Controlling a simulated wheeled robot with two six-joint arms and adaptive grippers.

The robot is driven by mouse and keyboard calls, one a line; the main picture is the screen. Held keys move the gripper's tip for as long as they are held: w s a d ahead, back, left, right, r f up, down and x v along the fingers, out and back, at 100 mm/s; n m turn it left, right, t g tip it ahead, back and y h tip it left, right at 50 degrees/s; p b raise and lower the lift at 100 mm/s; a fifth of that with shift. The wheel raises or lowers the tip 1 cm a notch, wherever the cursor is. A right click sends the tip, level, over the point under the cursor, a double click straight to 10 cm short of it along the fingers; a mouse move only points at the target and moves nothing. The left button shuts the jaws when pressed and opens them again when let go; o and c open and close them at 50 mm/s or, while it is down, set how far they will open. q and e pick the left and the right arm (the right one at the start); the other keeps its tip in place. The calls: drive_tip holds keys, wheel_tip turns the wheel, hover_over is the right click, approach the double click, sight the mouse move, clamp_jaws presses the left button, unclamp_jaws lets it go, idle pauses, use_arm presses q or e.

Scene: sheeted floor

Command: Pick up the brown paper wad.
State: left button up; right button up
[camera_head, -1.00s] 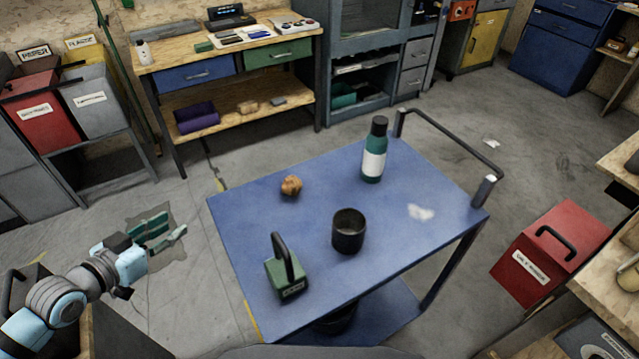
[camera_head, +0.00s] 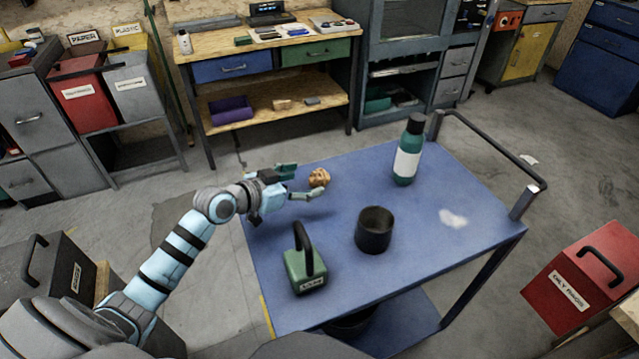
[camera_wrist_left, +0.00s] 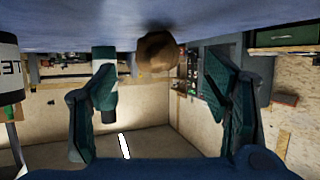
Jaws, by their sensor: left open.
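The brown paper wad (camera_head: 319,177) is a small crumpled ball on the blue cart top (camera_head: 345,275). My left gripper (camera_head: 301,180) is open over the cart's left part, its fingers pointing at the wad. The wad is just ahead of the fingertips and looks unheld. In the left wrist view, which is upside down, the wad (camera_wrist_left: 158,52) shows between the two spread green fingers (camera_wrist_left: 158,95), beyond their tips. My right gripper is not in view.
A dark cup (camera_head: 374,230), a green block with a black handle (camera_head: 304,262) and a teal bottle with a white label (camera_head: 408,150) stand on the cart. A white patch (camera_head: 453,218) lies at right. A black rail (camera_head: 490,150) edges the far right end.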

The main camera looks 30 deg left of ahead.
sight(312, 179)
use_arm(q)
drive_tip(key=x, duration=0.4)
drive_tip(key=shift+w+d+b, duration=0.1)
drive_tip(key=shift+w+b, duration=0.05)
drive_tip(key=shift+b, duration=0.15)
drive_tip(key=shift+r, duration=0.1)
drive_tip(key=c, duration=1.2)
